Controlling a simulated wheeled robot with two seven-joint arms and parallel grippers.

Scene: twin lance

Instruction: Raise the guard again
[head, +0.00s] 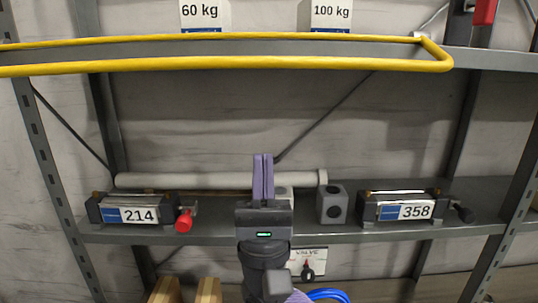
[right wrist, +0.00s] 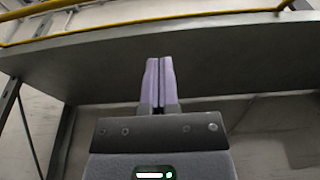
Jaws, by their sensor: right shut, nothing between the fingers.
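The guard is a yellow tube loop (head: 230,65) across the upper shelf (head: 490,60). Its long front bar and rounded right end show in the head view, and its left end runs out of the picture. Part of the guard (right wrist: 170,14) also crosses the top of the right wrist view. My right gripper (head: 263,158) has its purple fingers shut and empty, pointing up below the guard, apart from it. In the right wrist view the fingertips (right wrist: 159,61) show against the grey shelf. My left gripper is not in view.
The lower shelf (head: 400,236) carries boxes labelled 214 (head: 139,215) and 358 (head: 414,211), a grey block (head: 332,204) and a pale tube (head: 200,180). The space between the shelves is mostly free.

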